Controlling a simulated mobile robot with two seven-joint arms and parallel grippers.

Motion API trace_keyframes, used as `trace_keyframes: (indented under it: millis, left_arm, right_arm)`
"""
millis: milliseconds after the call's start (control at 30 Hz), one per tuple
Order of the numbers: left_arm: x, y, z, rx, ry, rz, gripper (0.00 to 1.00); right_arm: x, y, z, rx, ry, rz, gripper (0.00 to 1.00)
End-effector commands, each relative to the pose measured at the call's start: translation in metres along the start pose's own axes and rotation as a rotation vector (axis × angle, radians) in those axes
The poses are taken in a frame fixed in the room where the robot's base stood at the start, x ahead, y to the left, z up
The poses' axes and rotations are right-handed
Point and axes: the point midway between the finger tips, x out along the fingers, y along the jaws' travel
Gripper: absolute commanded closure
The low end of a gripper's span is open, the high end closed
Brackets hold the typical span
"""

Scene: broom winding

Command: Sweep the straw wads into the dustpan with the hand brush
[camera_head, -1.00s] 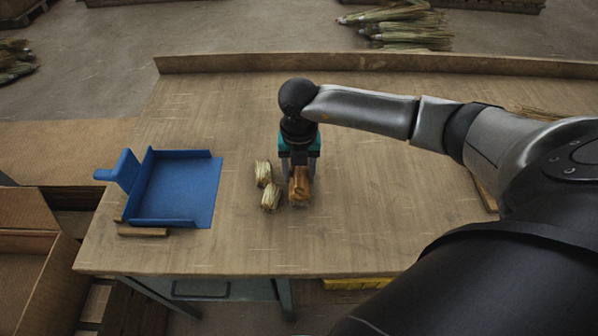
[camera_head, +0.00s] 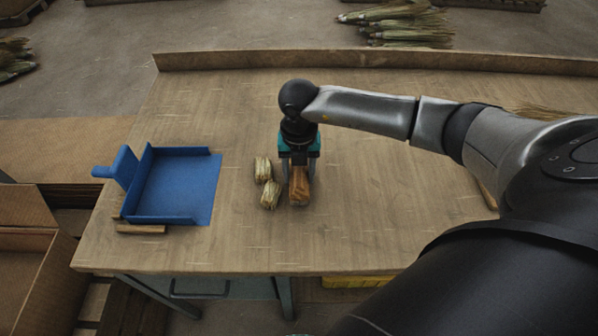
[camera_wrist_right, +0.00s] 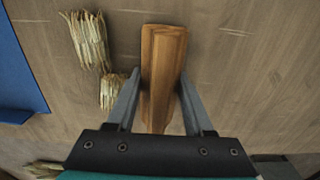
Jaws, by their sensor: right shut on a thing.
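The hand brush (camera_head: 300,186) shows as a brown wooden block at mid-table. My right gripper (camera_head: 299,172) is shut on it from above, one finger on each side. In the right wrist view the brush (camera_wrist_right: 162,70) lies between the fingers; its bristles cannot be made out. Two straw wads, one farther back (camera_head: 263,169) and one nearer (camera_head: 270,195), lie just left of the brush. The blue dustpan (camera_head: 180,187) lies farther left, its open side facing the wads. In the wrist view, more straw (camera_wrist_right: 42,168) shows at lower left. My left gripper is not in view.
The wooden table (camera_head: 400,225) has a raised back ledge (camera_head: 380,62). Wood strips (camera_head: 141,229) lie by the dustpan. Bare table lies between wads and pan. A cardboard box (camera_head: 38,270) stands left of the table; straw bundles (camera_head: 405,28) lie on the floor behind.

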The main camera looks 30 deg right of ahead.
Motion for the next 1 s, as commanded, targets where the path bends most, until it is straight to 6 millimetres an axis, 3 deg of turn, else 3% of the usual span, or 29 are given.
trace_keyframes:
  millis: [533, 1000]
  left_arm:
    - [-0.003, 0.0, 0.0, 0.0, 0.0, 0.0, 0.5]
    - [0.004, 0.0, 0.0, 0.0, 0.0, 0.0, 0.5]
  right_arm:
    - [-0.003, 0.002, 0.0, 0.0, 0.0, 0.001, 0.97]
    - [-0.002, 0.033, 0.0, -0.001, 0.001, 0.002, 0.97]
